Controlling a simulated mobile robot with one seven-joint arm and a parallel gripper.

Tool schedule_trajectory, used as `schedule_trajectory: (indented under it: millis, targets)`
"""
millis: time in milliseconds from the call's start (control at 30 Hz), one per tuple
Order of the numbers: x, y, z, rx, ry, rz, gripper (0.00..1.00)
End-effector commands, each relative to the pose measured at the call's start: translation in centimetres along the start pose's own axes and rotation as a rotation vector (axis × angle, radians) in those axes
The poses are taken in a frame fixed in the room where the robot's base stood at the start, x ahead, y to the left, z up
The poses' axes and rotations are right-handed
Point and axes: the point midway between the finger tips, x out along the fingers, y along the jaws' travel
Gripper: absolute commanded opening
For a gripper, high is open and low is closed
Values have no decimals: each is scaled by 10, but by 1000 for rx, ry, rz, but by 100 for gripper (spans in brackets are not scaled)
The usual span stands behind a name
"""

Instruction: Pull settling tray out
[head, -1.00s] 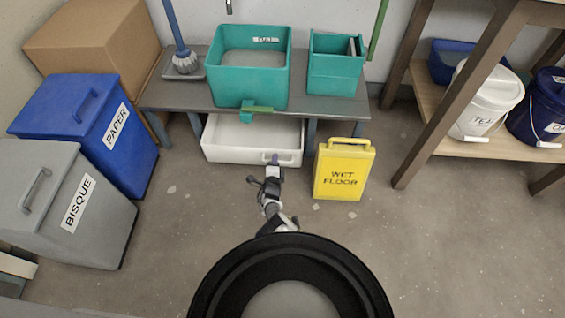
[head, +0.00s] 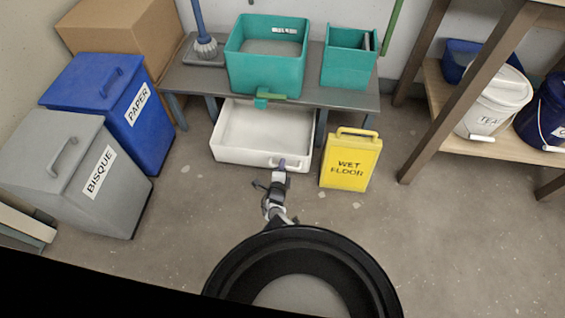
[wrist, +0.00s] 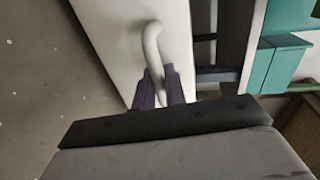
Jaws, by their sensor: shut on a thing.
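The settling tray (head: 258,132) is a white open tray on the floor. It sticks out in front of the grey bench, with its back part under the bench top. A white bar handle is on its front wall, right of the middle. My gripper (head: 281,166) is at this handle. In the wrist view, the two purple fingers of my gripper (wrist: 164,85) are closed around the curved white handle (wrist: 152,42). The front wall of the tray also shows in the wrist view (wrist: 115,35).
A yellow wet floor sign (head: 350,165) stands just right of the tray. Teal tubs (head: 266,76) with a green valve sit on the grey bench (head: 195,82). Blue PAPER (head: 140,145) and grey BISQUE bins (head: 95,200) stand left. Floor before the tray is open, apart from my arm.

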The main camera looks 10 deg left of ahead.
Motion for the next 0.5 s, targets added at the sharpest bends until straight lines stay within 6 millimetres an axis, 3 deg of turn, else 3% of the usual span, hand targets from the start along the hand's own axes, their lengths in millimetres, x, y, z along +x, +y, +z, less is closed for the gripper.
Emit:
schedule_trajectory:
  millis: [400, 433, 500]
  targets:
    - [-2, 1, 1, -1, -2, 0, 0]
    - [-2, 1, 1, -1, -2, 0, 15]
    - [-2, 1, 1, -1, -2, 0, 17]
